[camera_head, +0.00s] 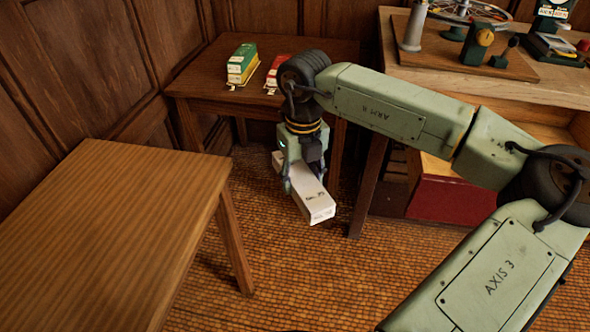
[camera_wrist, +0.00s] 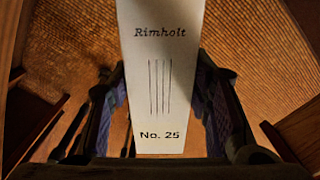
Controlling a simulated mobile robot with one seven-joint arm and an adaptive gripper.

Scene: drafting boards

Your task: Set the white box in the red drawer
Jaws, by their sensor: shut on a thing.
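The white box (camera_head: 315,199) is long and narrow, with dark print on it. My gripper (camera_head: 303,178) is shut on it and holds it in the air, over the floor between the two tables. In the wrist view the white box (camera_wrist: 158,70) reads "Rimholt" and "No. 25", and my gripper's fingers (camera_wrist: 160,112) press its two long sides. The red drawer (camera_head: 452,192) is low under the wooden bench at the right.
A bare wooden table (camera_head: 120,225) stands at the front left. A smaller table (camera_head: 205,78) at the back carries a green and white box (camera_head: 242,64) and a red box (camera_head: 278,70). The wooden bench (camera_head: 400,60) holds a board with several devices. The tiled floor (camera_head: 310,265) in front is clear.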

